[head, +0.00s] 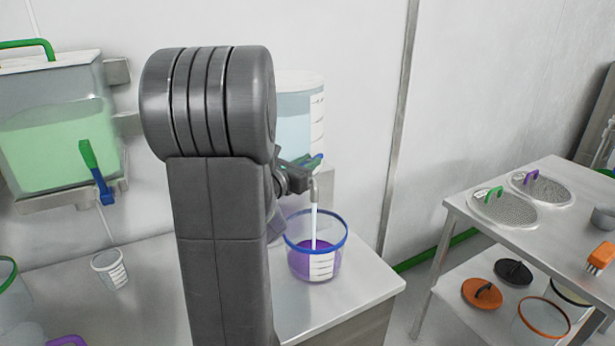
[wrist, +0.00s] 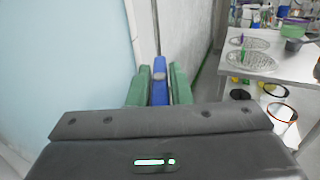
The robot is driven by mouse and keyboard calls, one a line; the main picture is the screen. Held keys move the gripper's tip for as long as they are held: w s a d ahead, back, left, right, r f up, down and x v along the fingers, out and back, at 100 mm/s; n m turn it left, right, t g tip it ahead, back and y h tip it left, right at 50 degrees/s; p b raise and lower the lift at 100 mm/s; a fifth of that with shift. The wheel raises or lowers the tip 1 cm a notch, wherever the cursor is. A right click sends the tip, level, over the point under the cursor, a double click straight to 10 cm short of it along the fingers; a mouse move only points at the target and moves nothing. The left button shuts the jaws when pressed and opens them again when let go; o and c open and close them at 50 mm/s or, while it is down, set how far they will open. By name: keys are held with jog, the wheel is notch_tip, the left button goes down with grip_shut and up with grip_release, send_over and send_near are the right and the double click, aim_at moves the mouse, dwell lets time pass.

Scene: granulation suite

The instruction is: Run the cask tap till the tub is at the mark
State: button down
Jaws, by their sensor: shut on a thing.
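The cask (head: 300,105) with pale blue liquid is on the wall, partly hidden behind my arm. Its spout (head: 315,187) lets a pale stream fall into the tub (head: 341,246). The clear, blue-rimmed tub stands upright on the bench below and holds purple liquid. A white scale label (head: 321,266) is on its front; I cannot make out which line is the mark. My gripper (wrist: 158,78) is shut on the blue tap lever (wrist: 159,88), between its green fingers. In the head view the gripper (head: 312,164) is at the tap, mostly hidden by my arm.
At left, a tank (head: 60,140) of green liquid has a green-and-blue tap (head: 97,172) above a small graduated cup (head: 109,268). At right, a steel table (head: 545,230) carries round perforated plates, with lids and tubs on its lower shelf. A gap separates bench and table.

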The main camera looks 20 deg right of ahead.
jog(key=shift+f+n+t+y+b, duration=0.1)
jog(key=shift+n+t+y+b, duration=0.4)
jog(key=shift+b, duration=0.6)
jog(key=shift+n+t+b, duration=0.3)
jog(key=shift+t+b, duration=0.05)
jog(key=shift+t, duration=0.15)
jog(key=c, duration=1.4)
grip_release()
jog(key=shift+s, duration=0.1)
jog(key=v, duration=1.3)
jog(key=shift+s+a+r+b, duration=0.25)
jog(key=shift+s+r+b, duration=0.05)
jog(key=shift+b, duration=0.15)
